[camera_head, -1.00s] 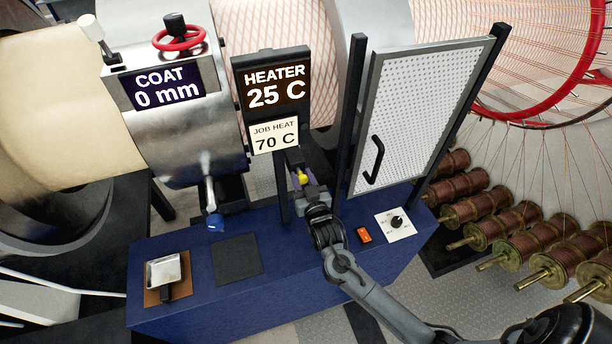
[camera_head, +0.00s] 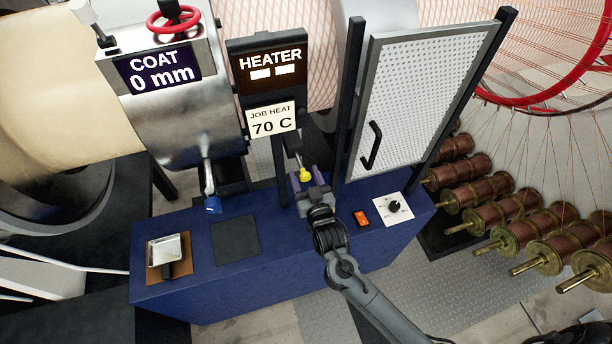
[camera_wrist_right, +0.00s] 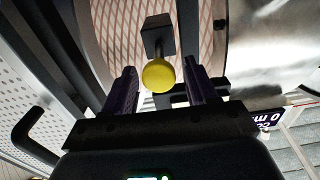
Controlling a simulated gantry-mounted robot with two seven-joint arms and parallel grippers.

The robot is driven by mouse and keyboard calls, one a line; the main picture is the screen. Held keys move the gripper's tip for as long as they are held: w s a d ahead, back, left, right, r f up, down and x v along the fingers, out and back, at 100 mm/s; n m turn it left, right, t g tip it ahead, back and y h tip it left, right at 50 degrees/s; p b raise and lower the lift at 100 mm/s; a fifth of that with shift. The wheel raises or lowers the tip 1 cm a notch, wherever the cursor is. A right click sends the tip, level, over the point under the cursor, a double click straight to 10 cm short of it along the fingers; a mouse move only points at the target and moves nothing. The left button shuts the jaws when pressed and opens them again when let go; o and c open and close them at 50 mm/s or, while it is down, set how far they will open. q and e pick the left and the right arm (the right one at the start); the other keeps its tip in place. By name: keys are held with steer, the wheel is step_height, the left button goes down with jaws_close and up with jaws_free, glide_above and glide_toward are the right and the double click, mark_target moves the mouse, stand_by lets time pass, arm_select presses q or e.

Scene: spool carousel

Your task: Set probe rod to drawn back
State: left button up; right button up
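The probe rod ends in a yellow knob (camera_head: 305,175) and comes out of a dark block (camera_head: 293,143) below the heater display. A short length of rod shows between block and knob. My right gripper (camera_head: 308,182) is at the knob, with its purple fingers spread. In the right wrist view the yellow knob (camera_wrist_right: 159,75) sits between the open fingers (camera_wrist_right: 160,85), with a gap on each side. My left gripper is not in view.
A blue bench (camera_head: 220,290) carries an orange switch (camera_head: 361,218), a white dial plate (camera_head: 393,208) and a dark pad (camera_head: 236,239). A perforated door (camera_head: 420,100) with a black handle stands right of the knob. A blue-tipped lever (camera_head: 212,204) hangs left.

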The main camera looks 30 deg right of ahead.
steer(key=shift+s+a+f, duration=0.1)
steer(key=shift+s, duration=0.55)
steer(key=b+v, duration=0.2)
steer(key=v, duration=0.7)
steer(key=shift+s, duration=0.25)
steer(key=shift+a, duration=0.1)
